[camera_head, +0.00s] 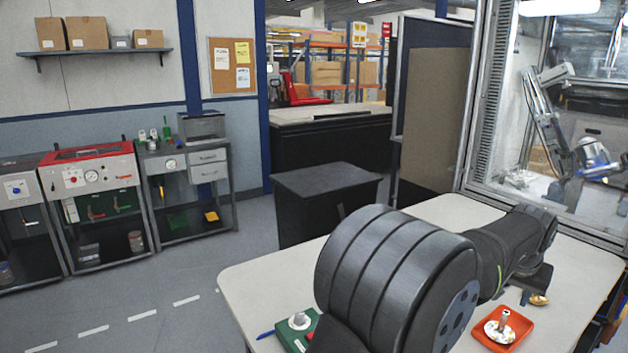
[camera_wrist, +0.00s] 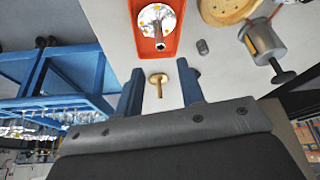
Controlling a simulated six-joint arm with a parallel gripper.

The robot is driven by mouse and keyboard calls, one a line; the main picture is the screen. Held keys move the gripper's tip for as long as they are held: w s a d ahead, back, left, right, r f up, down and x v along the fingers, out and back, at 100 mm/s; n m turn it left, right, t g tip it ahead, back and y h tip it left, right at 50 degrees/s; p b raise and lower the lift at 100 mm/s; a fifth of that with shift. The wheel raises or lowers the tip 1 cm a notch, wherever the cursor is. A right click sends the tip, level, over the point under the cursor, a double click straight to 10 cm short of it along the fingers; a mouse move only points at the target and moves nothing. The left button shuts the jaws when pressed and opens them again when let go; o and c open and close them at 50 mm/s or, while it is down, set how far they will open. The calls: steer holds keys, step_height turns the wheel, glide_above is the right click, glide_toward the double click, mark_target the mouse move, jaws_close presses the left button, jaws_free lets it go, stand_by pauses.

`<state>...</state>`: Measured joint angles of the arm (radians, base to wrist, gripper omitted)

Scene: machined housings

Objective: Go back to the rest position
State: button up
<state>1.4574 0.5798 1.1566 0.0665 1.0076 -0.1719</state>
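In the wrist view, my gripper (camera_wrist: 160,68) has its two blue fingers spread apart. A small brass pin with a round head (camera_wrist: 158,79) shows in the gap between them, touching neither finger. Beyond the fingertips is an orange tray (camera_wrist: 141,40) with a shiny flanged metal part (camera_wrist: 157,18) in it. The tray also shows in the head view (camera_head: 483,333), at the front of the table. My arm fills the middle of the head view, and the fingers cannot be made out there.
A grey cylinder (camera_wrist: 265,42), a round tan disc (camera_wrist: 228,8) and a small dark piece (camera_wrist: 202,47) lie right of the tray in the wrist view. The table's left side (camera_head: 262,285) is largely clear.

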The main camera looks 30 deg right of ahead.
steer(key=x, duration=1.1)
steer(key=shift+f, duration=0.35)
steer(key=shift+d, duration=0.2)
step_height(320, 180, up, 4)
steer(key=shift+f, duration=0.1)
steer(key=s+a+r, duration=0.4)
steer(key=s+r, duration=0.3)
steer(key=s, duration=0.4)
glide_toward(506, 313)
steer(key=w+a, duration=0.2)
steer(key=w+f, duration=0.2)
steer(key=w, duration=0.1)
steer(key=w+d+f, duration=0.1)
steer(key=w+f, duration=0.1)
steer(key=w, duration=0.2)
steer(key=w+f, duration=0.3)
steer(key=w, duration=0.1)
steer(key=shift+d, duration=0.4)
steer(key=f, duration=0.3)
steer(key=shift+w, duration=0.3)
steer(key=shift+d+f, duration=0.1)
steer(key=shift+f, duration=0.4)
